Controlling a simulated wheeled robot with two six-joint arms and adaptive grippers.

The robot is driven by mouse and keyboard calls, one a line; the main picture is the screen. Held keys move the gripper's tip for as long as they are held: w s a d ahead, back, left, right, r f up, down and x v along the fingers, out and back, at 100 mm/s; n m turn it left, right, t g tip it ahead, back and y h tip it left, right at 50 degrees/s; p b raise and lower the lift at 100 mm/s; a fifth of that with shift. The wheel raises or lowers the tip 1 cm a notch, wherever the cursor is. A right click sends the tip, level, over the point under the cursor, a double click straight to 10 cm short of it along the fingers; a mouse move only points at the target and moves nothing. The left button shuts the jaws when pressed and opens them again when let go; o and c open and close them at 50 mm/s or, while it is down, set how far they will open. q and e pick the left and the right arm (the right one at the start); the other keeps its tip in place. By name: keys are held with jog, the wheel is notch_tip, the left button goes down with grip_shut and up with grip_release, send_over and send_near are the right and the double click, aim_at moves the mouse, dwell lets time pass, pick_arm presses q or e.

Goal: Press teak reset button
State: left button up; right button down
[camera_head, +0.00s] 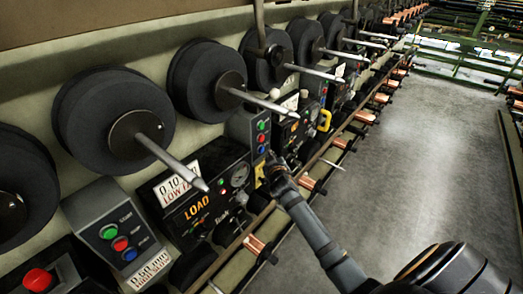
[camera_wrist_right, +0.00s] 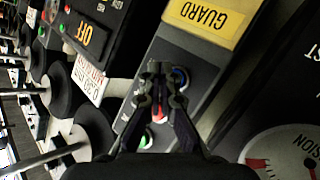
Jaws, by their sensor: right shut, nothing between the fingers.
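A grey button box (camera_head: 244,128) on the wall of machines carries a green button (camera_head: 261,126), a red button (camera_head: 261,138) and a blue button (camera_head: 262,149) in a column. My right gripper (camera_head: 273,168) is just below and right of this box. In the right wrist view my right gripper (camera_wrist_right: 163,82) is shut and empty, in front of the box's face. There the blue button (camera_wrist_right: 181,77) shows beside the fingertips, the red button (camera_wrist_right: 159,112) is partly behind the fingers, and the green button (camera_wrist_right: 147,139) is lower. I cannot tell contact or read any teak label.
A yellow GUARD label (camera_wrist_right: 215,18) is above the buttons in the right wrist view. A LOAD panel (camera_head: 200,207) and another button box (camera_head: 114,221) are to the left. Large black spools (camera_head: 113,100) have rods sticking out. The grey floor (camera_head: 420,150) is clear.

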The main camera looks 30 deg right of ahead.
jog(key=shift+w, duration=0.1)
jog(key=shift+w+a, duration=0.2)
jog(key=shift+w, duration=0.15)
jog(key=shift+w+a, duration=0.15)
jog(key=shift+w, duration=0.3)
dwell(0.6)
jog(key=shift+s, duration=0.1)
jog(key=shift+s+d+p, duration=0.35)
jog(key=shift+s, duration=0.45)
jog(key=s, duration=0.1)
jog(key=s+d+p, duration=0.1)
jog(key=s, duration=0.1)
jog(key=s+d+p, duration=0.1)
jog(key=s, duration=0.1)
jog(key=shift+s+d, duration=0.15)
jog(key=shift+s, duration=0.1)
